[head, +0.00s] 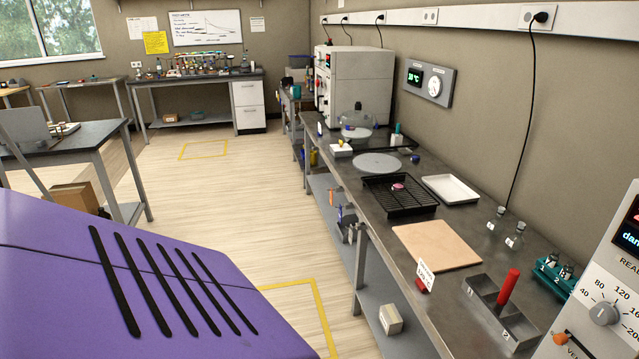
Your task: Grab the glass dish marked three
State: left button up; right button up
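I cannot make out a glass dish marked three in the head view. A clear glass dome or vessel (357,122) stands on the long right-hand bench (470,262), towards its far end; no number is readable on it. Two small clear glass jars with pale labels stand by the wall, a farther jar (496,219) and a nearer jar (516,237); their marks are too small to read. A small pink item (398,186) lies on a black wire rack (376,205). Neither of my grippers is in view.
The bench also holds a round grey plate (377,163), a white tray (453,188), a tan board (436,250), a compartment tray with a red cylinder (508,287), and a teal rack (548,275). A control box (605,290) stands near right. The floor aisle (215,195) is clear.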

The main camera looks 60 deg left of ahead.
aim_at(397, 186)
jog(key=j+u, duration=0.1)
jog(key=u, duration=1.2)
jog(key=z, duration=0.45)
jog(key=i+j+z, duration=0.1)
jog(key=z, duration=0.35)
jog(key=j+z, duration=0.2)
jog(key=z, duration=0.25)
jog(key=j+z, duration=0.35)
jog(key=j, duration=0.15)
jog(key=j+z, duration=0.35)
jog(key=j, duration=0.25)
jog(key=j+z, duration=0.15)
jog(key=j, duration=0.4)
jog(key=k+j+z, duration=0.2)
jog(key=j, duration=0.9)
jog(key=k+j, duration=0.1)
jog(key=j, duration=0.45)
jog(key=z, duration=0.05)
